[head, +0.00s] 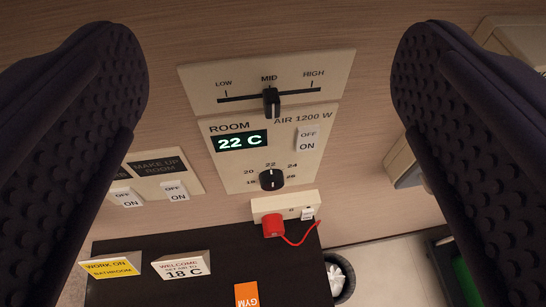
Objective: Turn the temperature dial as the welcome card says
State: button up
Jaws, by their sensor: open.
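The temperature dial (271,180) is a small black round knob on a cream wall panel (235,174). Numbers ring it, with 22 at the top and others such as 20 and 24 at the sides. The display (239,141) above it reads ROOM 22 C in green. The welcome card (183,268) stands on the dark surface at the lower left; its large text reads 18 C, and a smaller line is hard to read. My gripper (268,65) is open, its two dark dimpled fingers at either side of the view, with the panel beyond and between them. It holds nothing.
Above the dial is a slider (271,101) marked LOW, MID, HIGH, set at MID. An AIR 1200 W switch (307,139) is right of the display. Below is a socket strip (286,205) with a red plug (273,225) and cord. A yellow card (110,266) and orange GYM card (247,295) are nearby.

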aim_at(271, 180)
jog(key=k+j+u, duration=0.15)
jog(key=k+j, duration=0.15)
jog(key=k, duration=0.25)
jog(key=k+j+u, duration=0.15)
jog(key=k+j, duration=0.15)
jog(key=k, duration=0.25)
